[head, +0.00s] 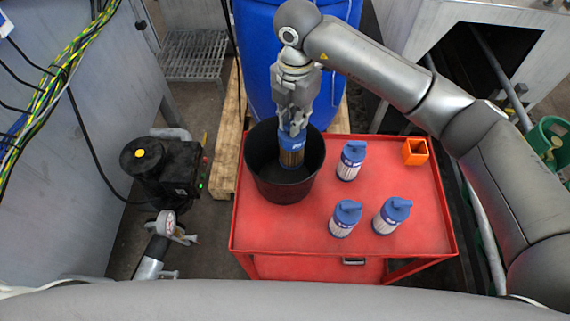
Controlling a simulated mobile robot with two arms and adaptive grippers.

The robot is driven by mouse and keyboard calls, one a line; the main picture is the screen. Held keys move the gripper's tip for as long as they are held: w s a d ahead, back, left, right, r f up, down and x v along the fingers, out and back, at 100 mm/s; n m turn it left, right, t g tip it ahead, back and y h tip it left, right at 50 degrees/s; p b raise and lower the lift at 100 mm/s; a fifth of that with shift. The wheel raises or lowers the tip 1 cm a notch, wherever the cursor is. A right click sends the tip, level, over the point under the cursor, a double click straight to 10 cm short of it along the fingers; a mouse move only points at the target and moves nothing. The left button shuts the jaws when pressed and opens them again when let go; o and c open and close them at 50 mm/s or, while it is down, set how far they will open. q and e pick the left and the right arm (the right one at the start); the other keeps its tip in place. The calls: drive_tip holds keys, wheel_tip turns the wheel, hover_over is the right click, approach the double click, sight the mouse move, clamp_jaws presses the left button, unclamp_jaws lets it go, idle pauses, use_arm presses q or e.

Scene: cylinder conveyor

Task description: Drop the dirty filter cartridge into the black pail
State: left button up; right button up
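The black pail (268,190) stands at the left side of the red cart top. My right gripper (291,124) comes down over the pail, shut around the blue cap of the dirty filter cartridge (291,157), which has a brownish body. The cartridge hangs roughly upright, its lower end over or inside the pail's right part; its exact height is hard to tell. Three cleaner cartridges with blue caps and pale bodies stand on the cart: one behind (350,163), one at the front (343,222), one at the right (390,217).
The red cart (285,235) has an orange open box (415,151) at its back right. A blue drum (262,60) on a wooden pallet (228,150) stands behind. A black pump (155,165) and a gauge (166,223) are at the left. The cart's front left is clear.

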drive_tip(key=o, duration=0.5)
drive_tip(key=shift+c, duration=0.2)
use_arm(q)
drive_tip(key=shift+s+a, duration=0.1)
drive_tip(key=shift+s, duration=0.8)
use_arm(e)
drive_tip(key=shift+r, duration=0.45)
use_arm(q)
drive_tip(key=shift+w, duration=0.2)
use_arm(e)
wheel_tip(320, 180, up, 11)
use_arm(q)
drive_tip(key=shift+s, duration=0.1)
use_arm(e)
drive_tip(key=shift+s, duration=0.1)
